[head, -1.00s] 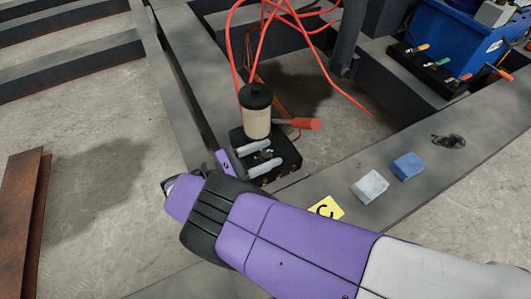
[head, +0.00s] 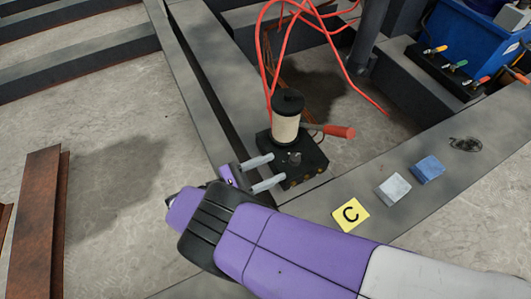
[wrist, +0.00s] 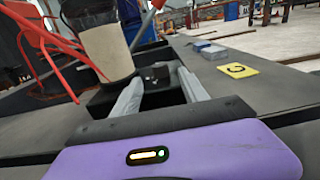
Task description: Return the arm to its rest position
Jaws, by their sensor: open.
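My gripper (head: 278,167) is at the end of my purple and white arm (head: 290,245). Its two grey fingers are apart, with nothing seen between them. They point at a black box (head: 308,165) that carries a cream cylinder (head: 286,127) with a black cap and a red handle (head: 338,132). The fingertips overlap the box's near left side in the head view; I cannot tell whether they touch it. In the wrist view the open fingers (wrist: 160,80) reach toward the box, with the cream cylinder (wrist: 106,50) just left of them.
Red cables (head: 262,60) loop behind the cylinder. A blue crate (head: 470,45) stands back right. A rusty beam (head: 38,220) lies left; floor beside it is clear.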

